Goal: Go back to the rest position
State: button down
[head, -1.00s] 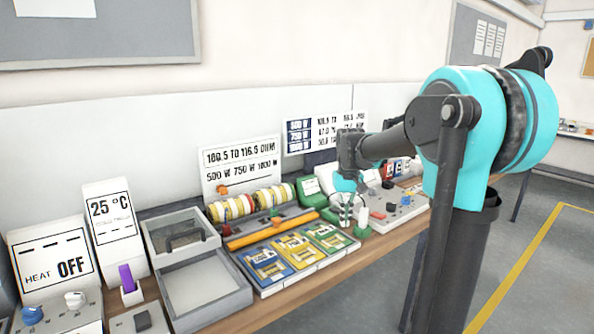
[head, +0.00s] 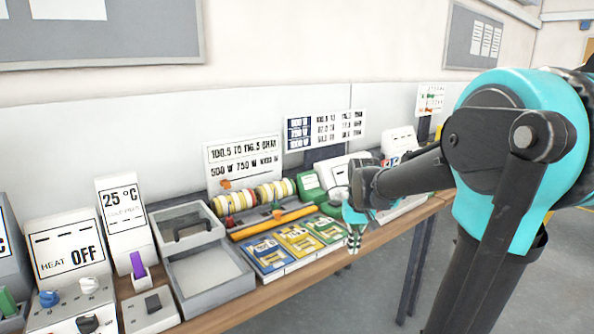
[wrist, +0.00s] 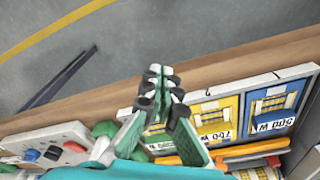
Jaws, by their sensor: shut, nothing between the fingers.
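My gripper (head: 354,245) is shut and empty. In the head view it hangs over the front edge of the bench (head: 330,262), just right of the green card (head: 325,229). In the wrist view my gripper (wrist: 162,82) has its fingertips together above the wooden bench edge (wrist: 105,100), with grey floor beyond. My arm reaches in from the right of the head view and hides part of the bench's right end.
Blue (head: 266,254) and yellow (head: 298,240) cards lie beside the green one. An orange bar (head: 273,221) and striped coils lie behind them. A grey tray (head: 210,277) is to the left. A grey box with buttons (wrist: 48,146) is near the gripper. The floor in front is clear.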

jog(key=s+d+f+t, duration=0.2)
jog(key=s+f, duration=0.9)
jog(key=s, duration=0.4)
jog(key=shift+s+f+m+t, duration=0.15)
jog(key=shift+m+t, duration=0.25)
jog(key=shift+d, duration=0.1)
